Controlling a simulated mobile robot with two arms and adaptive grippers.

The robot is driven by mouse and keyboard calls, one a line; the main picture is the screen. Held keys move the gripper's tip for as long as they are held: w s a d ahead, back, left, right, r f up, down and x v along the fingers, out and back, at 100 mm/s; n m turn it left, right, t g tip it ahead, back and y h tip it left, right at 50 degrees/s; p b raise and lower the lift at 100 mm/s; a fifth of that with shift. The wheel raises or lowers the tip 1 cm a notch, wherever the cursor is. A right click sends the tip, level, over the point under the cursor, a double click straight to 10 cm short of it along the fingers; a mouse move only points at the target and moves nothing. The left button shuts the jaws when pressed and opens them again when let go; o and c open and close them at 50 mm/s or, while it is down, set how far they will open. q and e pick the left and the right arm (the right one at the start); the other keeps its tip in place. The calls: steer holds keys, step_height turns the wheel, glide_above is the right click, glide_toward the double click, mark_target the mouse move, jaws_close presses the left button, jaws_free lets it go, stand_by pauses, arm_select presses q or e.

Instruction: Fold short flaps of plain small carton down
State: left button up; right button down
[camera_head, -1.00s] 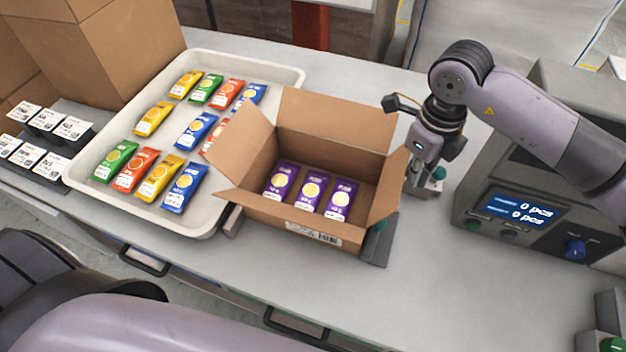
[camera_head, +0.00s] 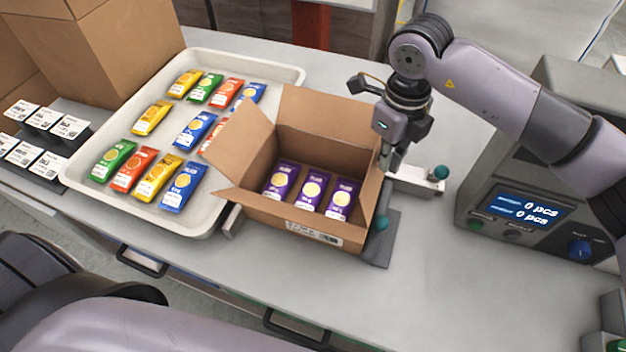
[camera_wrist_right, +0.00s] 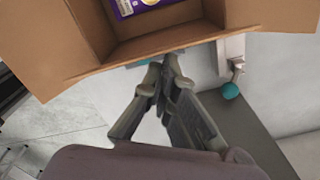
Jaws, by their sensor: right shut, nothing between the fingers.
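The plain small brown carton (camera_head: 290,222) stands open on the table, with purple packets (camera_head: 312,190) inside. Its left short flap (camera_head: 240,135) leans up and outward toward the tray. Its right short flap (camera_head: 370,188) stands roughly upright beside my right gripper (camera_head: 386,180). The back long flap (camera_head: 325,118) stands up. My right gripper is shut and empty, pointing down just outside the carton's right side. In the right wrist view its fingertips (camera_wrist_right: 164,66) are close to the carton edge (camera_wrist_right: 165,45); I cannot tell whether they touch. My left gripper is not in view.
A white tray (camera_head: 75,180) with several coloured packets stands left of the carton. A bracket with a teal knob (camera_head: 440,172) and a grey plate (camera_head: 383,250) lie at its right. A weigher (camera_head: 520,190) stands farther right. The front right table is clear.

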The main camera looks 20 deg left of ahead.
steer(key=shift+a, duration=0.35)
steer(key=shift+a+f+b, duration=0.25)
steer(key=shift+a+b, duration=0.3)
steer(key=shift+a, duration=0.1)
steer(key=shift+a+f+b, duration=0.25)
steer(key=shift+a+b, duration=0.25)
steer(key=shift+a, duration=0.6)
